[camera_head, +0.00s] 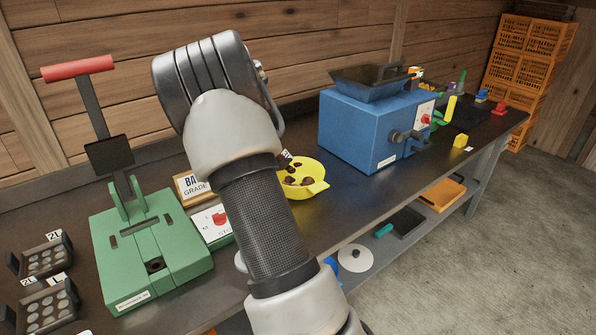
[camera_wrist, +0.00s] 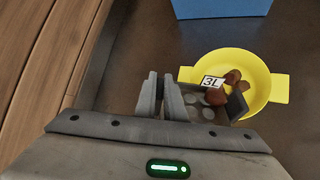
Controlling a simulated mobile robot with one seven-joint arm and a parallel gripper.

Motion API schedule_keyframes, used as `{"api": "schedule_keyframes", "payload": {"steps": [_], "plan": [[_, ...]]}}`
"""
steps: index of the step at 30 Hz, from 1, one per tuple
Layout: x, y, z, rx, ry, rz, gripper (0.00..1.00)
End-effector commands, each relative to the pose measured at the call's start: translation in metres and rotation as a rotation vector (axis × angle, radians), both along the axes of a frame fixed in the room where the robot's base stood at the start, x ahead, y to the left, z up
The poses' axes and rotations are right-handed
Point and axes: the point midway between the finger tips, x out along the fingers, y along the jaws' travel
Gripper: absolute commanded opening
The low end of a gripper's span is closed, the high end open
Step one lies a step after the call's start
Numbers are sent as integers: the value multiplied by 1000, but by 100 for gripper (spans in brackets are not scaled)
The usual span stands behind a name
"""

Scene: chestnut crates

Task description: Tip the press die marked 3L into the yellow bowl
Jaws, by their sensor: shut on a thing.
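The yellow bowl (camera_head: 317,188) stands on the bench just right of my arm, with several brown chestnuts in it. In the wrist view the bowl (camera_wrist: 280,88) lies right of my gripper (camera_wrist: 161,88). My gripper is shut on the press die marked 3L (camera_wrist: 192,112), a grey tray with round cups, a dark end plate and a white 3L label. The die reaches over the bowl's near left part. Its visible cups look mostly empty; a brown piece shows at its edge beside the label. I cannot tell its exact tilt. In the head view my arm hides the gripper.
A green press (camera_head: 150,245) with a red-handled lever stands left, beside dies marked 2L (camera_head: 45,260). A blue machine (camera_head: 370,130) stands behind the bowl to the right. A sign (camera_head: 192,186) stands left of my arm. Bench between bowl and machine is clear.

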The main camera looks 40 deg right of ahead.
Motion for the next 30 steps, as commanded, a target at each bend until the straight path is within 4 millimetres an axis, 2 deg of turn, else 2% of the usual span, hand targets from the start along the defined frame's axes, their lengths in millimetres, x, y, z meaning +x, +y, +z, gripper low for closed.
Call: {"api": "schedule_keyframes", "payload": {"steps": [30], "plan": [[-9,-14,9,94,-62,-1,0]]}}
